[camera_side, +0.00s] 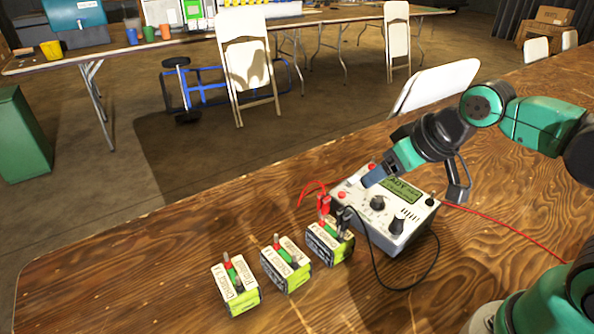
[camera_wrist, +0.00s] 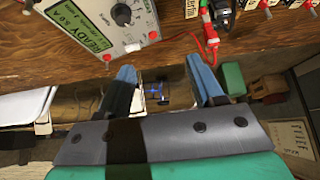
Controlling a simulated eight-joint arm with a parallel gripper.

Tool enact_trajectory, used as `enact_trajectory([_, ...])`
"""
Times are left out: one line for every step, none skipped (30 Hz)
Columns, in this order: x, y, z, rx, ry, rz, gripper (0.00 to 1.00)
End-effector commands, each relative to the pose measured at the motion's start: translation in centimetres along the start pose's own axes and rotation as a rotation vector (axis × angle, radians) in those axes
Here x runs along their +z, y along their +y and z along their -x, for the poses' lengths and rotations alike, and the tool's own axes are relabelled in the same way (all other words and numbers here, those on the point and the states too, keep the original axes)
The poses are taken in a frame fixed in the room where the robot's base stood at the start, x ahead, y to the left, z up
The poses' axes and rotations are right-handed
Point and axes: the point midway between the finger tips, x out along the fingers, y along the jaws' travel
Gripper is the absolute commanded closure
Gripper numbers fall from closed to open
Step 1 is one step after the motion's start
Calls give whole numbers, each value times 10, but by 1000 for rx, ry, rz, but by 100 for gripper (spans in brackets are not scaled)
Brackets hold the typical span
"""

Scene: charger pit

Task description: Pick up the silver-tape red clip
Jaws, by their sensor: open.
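A red clip (camera_side: 323,205) is at the nearest battery to the charger, at that battery's back left edge, with a red lead curving off behind it. The red clip also shows in the wrist view (camera_wrist: 210,40), beyond and to the right of the right fingertip. My gripper (camera_side: 373,180) hangs over the charger's left part, apart from the clip. In the wrist view its two blue fingers are spread with nothing between them (camera_wrist: 160,66).
The white charger (camera_side: 372,226) has knobs and a screen reading READY. A black clip (camera_side: 346,218) with a black lead sits beside the red clip. Two more batteries, a middle one (camera_side: 286,268) and a left one (camera_side: 235,289), stand in a row. Left of them the wooden table (camera_side: 130,285) is clear.

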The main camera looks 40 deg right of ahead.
Motion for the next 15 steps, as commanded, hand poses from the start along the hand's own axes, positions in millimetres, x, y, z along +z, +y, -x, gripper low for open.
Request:
enact_trajectory([-3,-3,0,-5,-23,2,39])
enact_trajectory([-6,-4,-1,-9,-42,3,39])
enact_trajectory([-9,-8,-2,-14,-76,4,39])
enact_trajectory([-12,-11,-3,-19,-105,4,39])
enact_trajectory([-15,-14,-4,-23,-138,5,39])
enact_trajectory([-19,-19,-7,-27,-185,7,39])
enact_trajectory([-21,-23,-9,-30,-223,8,39])
enact_trajectory([-24,-27,-11,-31,-260,9,39])
enact_trajectory([-27,-32,-15,-33,-307,13,39])
enact_trajectory([-29,-36,-18,-32,-343,13,39])
enact_trajectory([-31,-40,-22,-31,-377,16,39])
enact_trajectory([-33,-45,-26,-29,-420,19,39])
enact_trajectory([-34,-48,-29,-27,-449,20,39])
enact_trajectory([-34,-51,-32,-24,-476,23,39])
enact_trajectory([-35,-55,-36,-21,-508,26,39])
